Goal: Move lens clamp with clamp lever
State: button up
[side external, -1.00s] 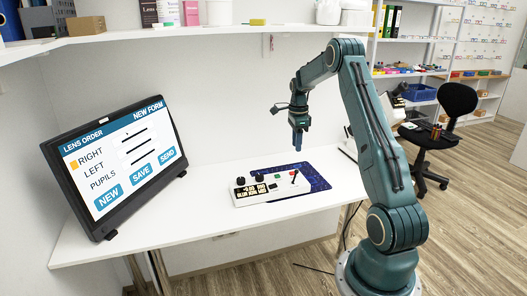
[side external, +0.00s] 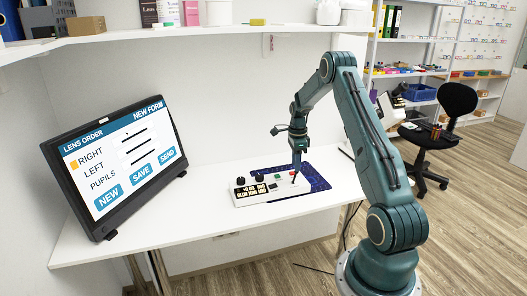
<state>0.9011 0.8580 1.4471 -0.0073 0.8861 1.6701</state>
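A white control panel (side external: 262,195) lies on the desk, with black knobs, labelled dark keys and small coloured buttons. The clamp lever stood at its right end in the earlier view; its top is now hidden by my gripper. My gripper (side external: 296,172) points down at the lever, its tips at or very near it. Whether the fingers are open or closed around the lever is too small to tell. I cannot make out a lens clamp.
A dark blue patterned mat (side external: 318,181) lies under the panel's back and right side. A tilted monitor (side external: 118,163) with a lens order form stands at the left of the white desk (side external: 190,222). A shelf (side external: 180,32) runs above. The desk between monitor and panel is clear.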

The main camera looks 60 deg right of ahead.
aim_at(296, 174)
jog(key=shift+a+f, duration=0.1)
jog(key=shift+f, duration=2.8)
grip_shut()
